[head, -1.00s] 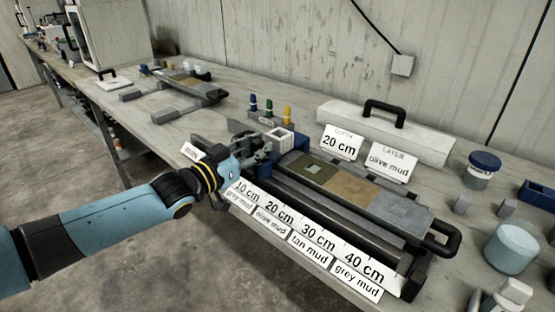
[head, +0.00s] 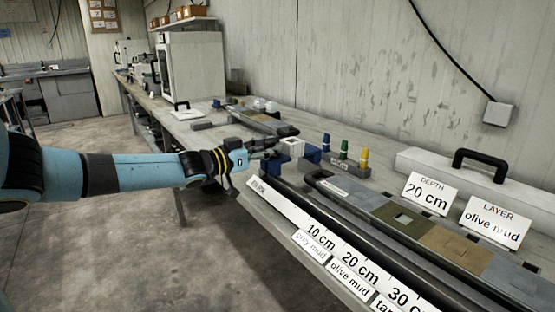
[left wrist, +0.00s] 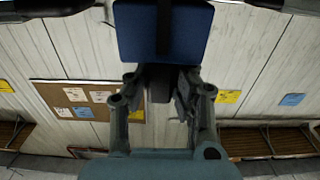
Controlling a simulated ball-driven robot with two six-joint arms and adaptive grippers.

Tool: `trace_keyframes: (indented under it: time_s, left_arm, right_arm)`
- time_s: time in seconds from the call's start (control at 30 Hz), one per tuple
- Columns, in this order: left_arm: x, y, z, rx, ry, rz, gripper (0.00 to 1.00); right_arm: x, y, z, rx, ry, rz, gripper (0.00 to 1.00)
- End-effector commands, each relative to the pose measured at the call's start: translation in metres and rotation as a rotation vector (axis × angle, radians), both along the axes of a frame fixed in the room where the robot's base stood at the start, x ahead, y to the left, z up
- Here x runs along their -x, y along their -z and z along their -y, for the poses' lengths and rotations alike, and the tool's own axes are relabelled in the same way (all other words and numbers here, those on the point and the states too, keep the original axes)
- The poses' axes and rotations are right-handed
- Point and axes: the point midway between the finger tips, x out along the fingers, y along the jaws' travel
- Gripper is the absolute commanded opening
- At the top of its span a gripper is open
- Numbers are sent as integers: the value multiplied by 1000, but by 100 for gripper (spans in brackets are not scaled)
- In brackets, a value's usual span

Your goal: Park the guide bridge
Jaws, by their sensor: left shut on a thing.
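The guide bridge (head: 310,154), blue with a white square block (head: 292,147) on top, is at the far left end of the core rail, beyond the end of the core liner (head: 370,205). My left gripper (head: 264,152) is at the bridge's left side, shut on it. In the left wrist view, the fingers (left wrist: 161,95) close on a dark part below the bridge's blue body (left wrist: 185,35). The exact contact is partly hidden. The liner has grey, olive and tan sections, with a small square cut in the olive one. My right gripper is not in view.
A scale strip (head: 325,240) with depth and mud labels runs along the front. A grey holder with blue, green and yellow pegs (head: 345,158) stands behind the bridge. Cards reading "20 cm" (head: 427,194) and "olive mud" (head: 494,222) stand behind the liner. Another tray (head: 262,122) lies farther left.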

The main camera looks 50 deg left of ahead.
Motion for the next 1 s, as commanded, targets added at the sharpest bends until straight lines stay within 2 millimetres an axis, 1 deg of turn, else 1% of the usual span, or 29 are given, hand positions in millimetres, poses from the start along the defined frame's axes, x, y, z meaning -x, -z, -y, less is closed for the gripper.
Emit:
trace_keyframes:
  time_s: [0.07,0.37,0.4,0.57,0.6,0.77,0.87,1.0]
  left_arm:
    - [0,1,-4,-1,-5,-4,0]
    - [0,0,-6,-1,-8,-5,0]
    - [0,-1,-6,-1,-8,-4,23]
    - [0,0,-5,-1,-6,-3,44]
    - [0,0,-5,-1,-6,-3,46]
    - [0,0,-4,-1,-5,-3,46]
    - [1,0,-4,-1,-4,-3,46]
    - [9,1,-5,-3,-2,-5,46]
  right_arm:
    - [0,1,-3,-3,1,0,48]
    - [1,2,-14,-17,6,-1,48]
    - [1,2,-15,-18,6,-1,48]
    - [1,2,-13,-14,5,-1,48]
    - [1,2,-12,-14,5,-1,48]
    - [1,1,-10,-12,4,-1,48]
    - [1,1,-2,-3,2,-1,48]
    - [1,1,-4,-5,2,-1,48]
